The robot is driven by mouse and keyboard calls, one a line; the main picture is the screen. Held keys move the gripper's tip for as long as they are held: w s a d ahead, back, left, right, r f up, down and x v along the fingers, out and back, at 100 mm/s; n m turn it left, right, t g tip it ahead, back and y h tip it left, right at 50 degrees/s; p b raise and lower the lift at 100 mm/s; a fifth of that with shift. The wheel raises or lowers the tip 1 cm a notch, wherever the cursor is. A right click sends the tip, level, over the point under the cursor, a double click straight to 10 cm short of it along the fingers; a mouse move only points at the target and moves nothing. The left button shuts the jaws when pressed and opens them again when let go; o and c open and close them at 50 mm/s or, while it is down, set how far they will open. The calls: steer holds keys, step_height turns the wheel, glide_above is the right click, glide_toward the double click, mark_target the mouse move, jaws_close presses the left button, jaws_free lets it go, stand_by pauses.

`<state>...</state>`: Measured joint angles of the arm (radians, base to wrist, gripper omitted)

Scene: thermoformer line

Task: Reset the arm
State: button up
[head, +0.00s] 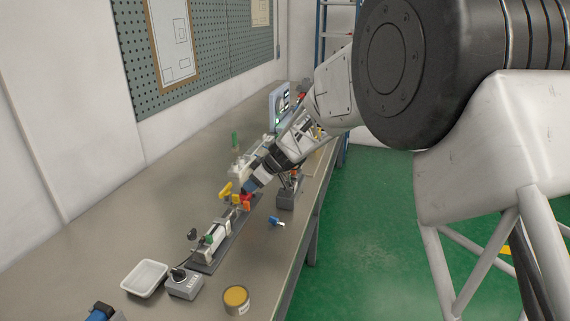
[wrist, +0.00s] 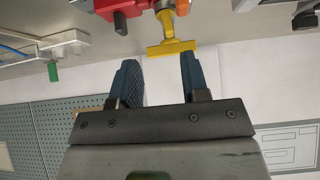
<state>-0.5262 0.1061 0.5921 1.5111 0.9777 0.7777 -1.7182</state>
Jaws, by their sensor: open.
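My gripper (head: 250,185) has blue fingers that stand apart with nothing between them. In the wrist view my gripper (wrist: 158,60) shows both fingers, with a yellow T-shaped handle (wrist: 168,47) just beyond the tips. The right finger's tip overlaps the handle's end in the picture; I cannot tell whether they touch. In the head view the yellow handle (head: 226,189) stands at the left of the gripper, on the clamp fixture. A red part (head: 246,198) is close below the fingers. My arm reaches over the bench from the right.
The bench (head: 95,220) runs along the wall. On it are a white tray (head: 146,279), a grey control box (head: 185,284), a yellow-topped tin (head: 236,298) and a small blue piece (head: 276,221). A screen (head: 279,105) stands farther back. The bench's left side is mostly clear.

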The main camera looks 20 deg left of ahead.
steer(key=s+d+r+m+t+h, duration=0.1)
steer(key=s+d+r+m, duration=0.3)
steer(key=d, duration=0.6)
steer(key=s+d+r+m+h, duration=0.1)
steer(key=s+d+r, duration=0.45)
steer(key=d, duration=0.55)
steer(key=s+d+r+m+t+h, duration=0.1)
steer(key=s+d+r+m, duration=0.3)
steer(key=d, duration=0.6)
steer(key=s+d+f+m+h, duration=0.1)
steer(key=s+d+m, duration=0.3)
steer(key=s+d, duration=0.7)
steer(key=s+d+f+m+h, duration=0.1)
steer(key=s+d+m+h, duration=0.3)
steer(key=s+d, duration=0.7)
steer(key=s+m, duration=0.1)
steer(key=s, duration=0.5)
steer(key=shift+d+t+h, duration=0.25)
steer(key=shift+t+h, duration=0.05)
